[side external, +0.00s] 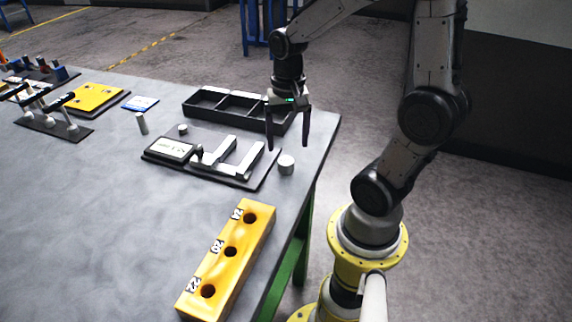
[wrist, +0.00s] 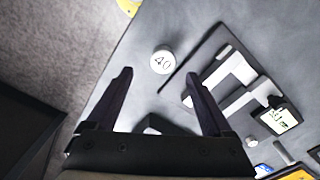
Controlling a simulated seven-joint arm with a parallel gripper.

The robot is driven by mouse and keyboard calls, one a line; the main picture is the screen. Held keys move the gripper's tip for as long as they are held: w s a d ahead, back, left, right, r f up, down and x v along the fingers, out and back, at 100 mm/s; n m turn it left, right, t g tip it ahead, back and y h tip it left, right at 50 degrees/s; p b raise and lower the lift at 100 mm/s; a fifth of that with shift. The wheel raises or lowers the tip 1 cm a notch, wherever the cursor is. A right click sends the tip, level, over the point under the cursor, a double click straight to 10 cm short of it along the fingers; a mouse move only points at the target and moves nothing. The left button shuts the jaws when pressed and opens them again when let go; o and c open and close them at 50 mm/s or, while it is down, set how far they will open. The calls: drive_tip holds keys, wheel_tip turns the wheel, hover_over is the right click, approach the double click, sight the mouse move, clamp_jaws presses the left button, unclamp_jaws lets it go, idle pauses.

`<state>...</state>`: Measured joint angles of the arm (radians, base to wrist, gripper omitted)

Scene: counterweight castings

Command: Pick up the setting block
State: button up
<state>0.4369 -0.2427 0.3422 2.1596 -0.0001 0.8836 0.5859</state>
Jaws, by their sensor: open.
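A short pale cylinder (side external: 286,165) stands upright on the grey table near its right edge; I take it for the setting block. In the wrist view its top (wrist: 161,61) is marked "40". My gripper (side external: 288,146) is open and points down above the table, its fingertips close to the cylinder and a little higher in the side view. In the wrist view the gripper (wrist: 158,75) has its fingers spread, with nothing held, and the cylinder shows just beyond the gap between the tips.
A measuring gauge with a display (side external: 172,148) lies on a black board (side external: 262,178) left of the cylinder. A black compartment tray (side external: 205,115) stands behind. A yellow block with numbered holes (side external: 240,240) lies in front. Two small cylinders (side external: 141,123) (side external: 183,129) stand farther left.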

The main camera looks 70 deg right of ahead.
sight(286, 160)
drive_tip(key=shift+w+a+f, duration=0.1)
drive_tip(key=shift+f, duration=1.25)
drive_tip(key=shift+w+a+f, duration=0.1)
drive_tip(key=shift+f, duration=1.2)
clamp_jaws()
